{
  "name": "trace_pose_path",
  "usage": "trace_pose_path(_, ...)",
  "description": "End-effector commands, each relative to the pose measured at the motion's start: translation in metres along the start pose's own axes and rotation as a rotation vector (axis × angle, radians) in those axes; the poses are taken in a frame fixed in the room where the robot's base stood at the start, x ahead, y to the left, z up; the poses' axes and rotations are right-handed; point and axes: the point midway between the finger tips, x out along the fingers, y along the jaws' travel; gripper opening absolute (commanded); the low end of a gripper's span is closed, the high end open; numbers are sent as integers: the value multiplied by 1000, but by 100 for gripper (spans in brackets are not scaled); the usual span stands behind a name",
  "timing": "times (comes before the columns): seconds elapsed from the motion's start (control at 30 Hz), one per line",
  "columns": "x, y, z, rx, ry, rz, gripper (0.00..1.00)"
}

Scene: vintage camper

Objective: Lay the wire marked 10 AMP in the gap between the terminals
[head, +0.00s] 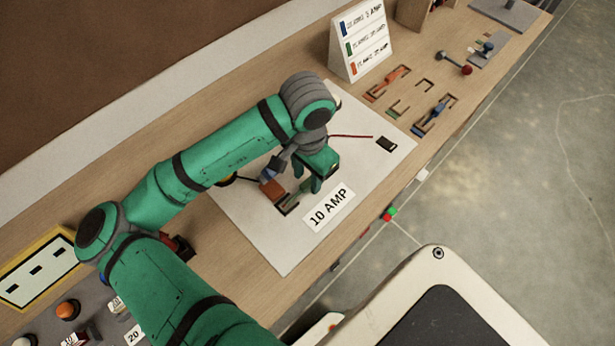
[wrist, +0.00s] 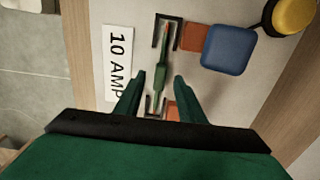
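A green wire (wrist: 160,68) lies lengthwise between two dark bracket-shaped terminals (wrist: 168,20) in the wrist view, with a reddish tip at its far end. In the head view the terminals (head: 287,207) sit on the pale board beside the 10 AMP label (head: 329,207); my gripper partly covers that area. My gripper (head: 309,183) points down over the board. In the wrist view its fingers (wrist: 158,82) stand apart on either side of the wire, with space showing on both sides.
A legend stand (head: 360,42) with blue, green and orange entries stands at the back. Wire holders, one with an orange wire (head: 392,82) and one with a blue wire (head: 434,115), lie right of the board. An orange block and a blue block (wrist: 229,47) sit beside the terminals.

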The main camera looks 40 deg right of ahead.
Motion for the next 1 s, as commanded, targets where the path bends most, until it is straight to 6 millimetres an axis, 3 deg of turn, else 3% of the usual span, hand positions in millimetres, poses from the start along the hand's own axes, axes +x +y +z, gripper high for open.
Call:
trace_pose_path(0.3,-59,0,-1,3,1,-3,36)
trace_pose_path(0.5,-86,0,-1,2,0,-2,36)
trace_pose_path(1.0,-95,0,1,-1,-1,0,36)
